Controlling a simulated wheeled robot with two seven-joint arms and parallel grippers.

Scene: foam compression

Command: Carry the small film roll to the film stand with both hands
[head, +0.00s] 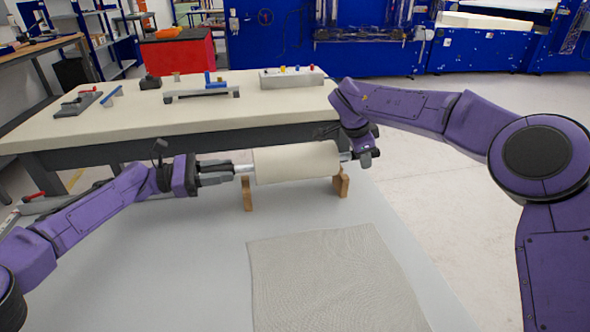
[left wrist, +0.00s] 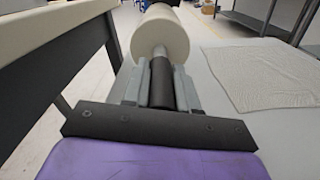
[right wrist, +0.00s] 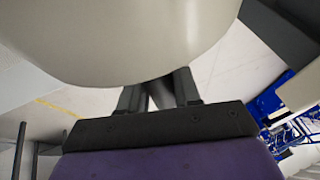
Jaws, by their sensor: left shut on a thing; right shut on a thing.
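A cream film roll (head: 297,162) lies level above a small wooden stand with two uprights (head: 341,184) on the near grey table. I cannot tell whether the roll rests on the uprights or is just above them. My left gripper (head: 238,171) is shut on the left end of the roll's core. In the left wrist view the fingers (left wrist: 161,85) close around the core, with the roll (left wrist: 161,35) beyond. My right gripper (head: 348,156) is at the right end, its fingers partly hidden. In the right wrist view the roll (right wrist: 120,35) covers the top and hides the fingertips.
A grey cloth sheet (head: 330,280) lies flat in front of the stand. A cream workbench (head: 240,115) behind the roll carries a control box (head: 291,77), a clamp fixture (head: 203,92) and small tools. The near table (head: 190,270) is clear left of the sheet.

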